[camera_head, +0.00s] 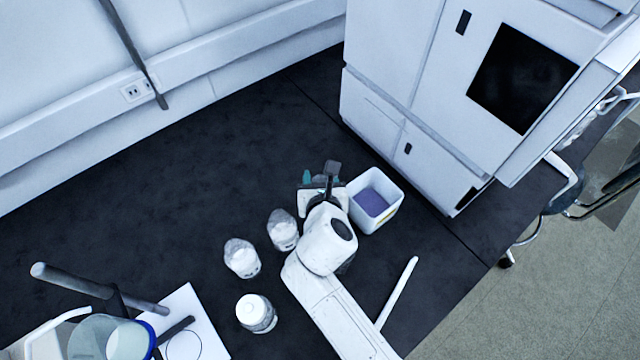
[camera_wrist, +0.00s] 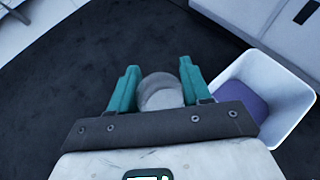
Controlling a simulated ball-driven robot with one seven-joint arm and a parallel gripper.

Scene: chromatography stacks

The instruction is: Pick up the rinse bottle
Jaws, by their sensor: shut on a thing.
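My gripper (camera_wrist: 159,72) has its two teal fingers on either side of a pale, round-topped object, which I take as the rinse bottle (camera_wrist: 160,93). The gripper is shut on it. Only its rounded grey-white top shows in the wrist view; the rest is hidden behind my gripper's dark plate. In the head view my gripper (camera_head: 308,178) is over the dark bench, just left of the white bin, and my wrist hides the held object. I cannot tell whether it touches the bench.
A white bin (camera_head: 358,215) with purple contents stands close right of my gripper. Two clear bottles (camera_head: 283,232) (camera_head: 241,259) and a white-capped bottle (camera_head: 256,314) stand left of my arm. A white rod (camera_head: 398,291) lies right. A large white instrument (camera_head: 400,75) stands behind.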

